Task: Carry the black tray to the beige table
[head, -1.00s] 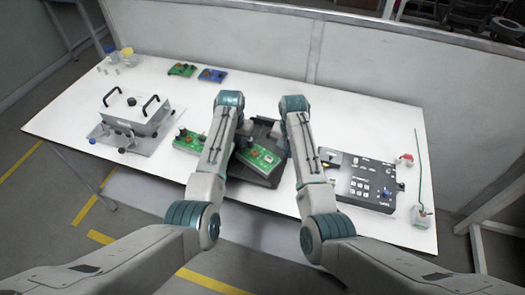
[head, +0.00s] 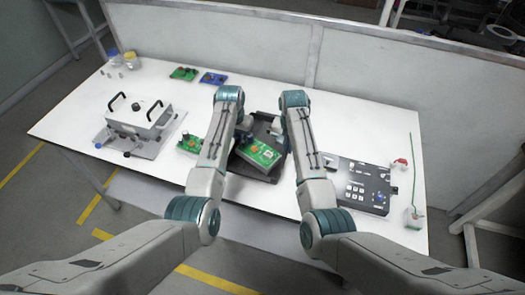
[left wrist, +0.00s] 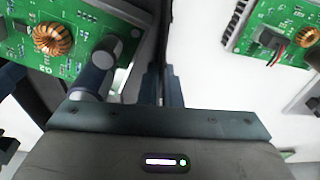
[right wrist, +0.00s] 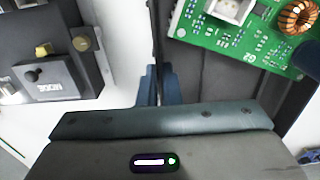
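The black tray (head: 264,128) is between my two forearms over the white table (head: 120,80), with a green circuit board (head: 262,153) in it. I cannot tell whether it rests on the table or is slightly raised. My left gripper (left wrist: 162,88) has its fingers on both sides of the tray's left wall. My right gripper (right wrist: 157,86) has its fingers on both sides of the right wall. Both look shut on the thin walls. In the head view my forearms hide part of the tray and the fingertips. No beige table can be made out.
Another green board (head: 187,144) lies left of the tray. A grey lidded box (head: 138,115) stands further left, and a black control panel (head: 357,185) lies to the right. Small boards (head: 213,78) lie at the back. A low partition (head: 370,75) runs behind the table.

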